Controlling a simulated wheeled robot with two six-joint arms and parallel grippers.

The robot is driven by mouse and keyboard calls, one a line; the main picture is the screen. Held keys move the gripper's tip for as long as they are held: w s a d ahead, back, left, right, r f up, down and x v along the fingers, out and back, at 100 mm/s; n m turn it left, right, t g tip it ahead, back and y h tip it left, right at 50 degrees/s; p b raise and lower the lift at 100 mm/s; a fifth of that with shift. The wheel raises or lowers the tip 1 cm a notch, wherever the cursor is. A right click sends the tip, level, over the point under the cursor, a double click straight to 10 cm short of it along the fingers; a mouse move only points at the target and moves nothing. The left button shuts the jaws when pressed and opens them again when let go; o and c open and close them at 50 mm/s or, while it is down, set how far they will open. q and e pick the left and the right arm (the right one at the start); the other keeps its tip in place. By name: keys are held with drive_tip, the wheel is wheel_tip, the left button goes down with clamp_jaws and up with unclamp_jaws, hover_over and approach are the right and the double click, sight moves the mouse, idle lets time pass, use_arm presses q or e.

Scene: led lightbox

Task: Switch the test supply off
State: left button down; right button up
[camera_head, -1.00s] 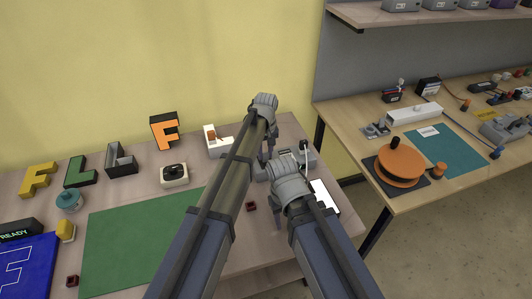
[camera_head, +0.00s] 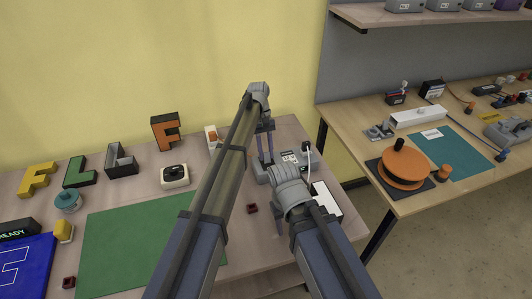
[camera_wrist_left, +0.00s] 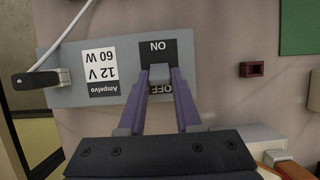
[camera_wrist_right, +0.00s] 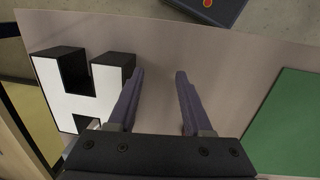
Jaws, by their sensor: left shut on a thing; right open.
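The test supply (camera_wrist_left: 68,75) is a grey box with a label reading Ampelvo 12 V 60 W, and it lies on the table at the back right, partly hidden by my arms in the head view (camera_head: 303,167). Its switch lever (camera_wrist_left: 160,73) stands between the ON and OFF marks. My left gripper (camera_wrist_left: 160,76) is shut on the lever, with a finger on each side; it also shows in the head view (camera_head: 266,163). My right gripper (camera_wrist_right: 157,75) is open and empty above the table, to the right of a white block letter (camera_wrist_right: 75,90).
A white cable leaves the supply by a black plug (camera_wrist_left: 40,79). A small dark red block (camera_head: 252,208) and a green mat (camera_head: 140,240) lie left of the right gripper. Several block letters and a white box with a black dial (camera_head: 174,175) stand further left.

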use_arm(q)
drive_tip(key=shift+s, duration=0.1)
drive_tip(key=c, duration=0.6)
unclamp_jaws()
drive_tip(key=d+p+v, duration=0.1)
drive_tip(key=p+v, duration=0.6)
drive_tip(key=shift+w+a+r, duration=0.25)
drive_tip(key=shift+a+r, duration=0.1)
drive_tip(key=shift+a, duration=0.2)
use_arm(e)
wheel_tip(320, 180, up, 7)
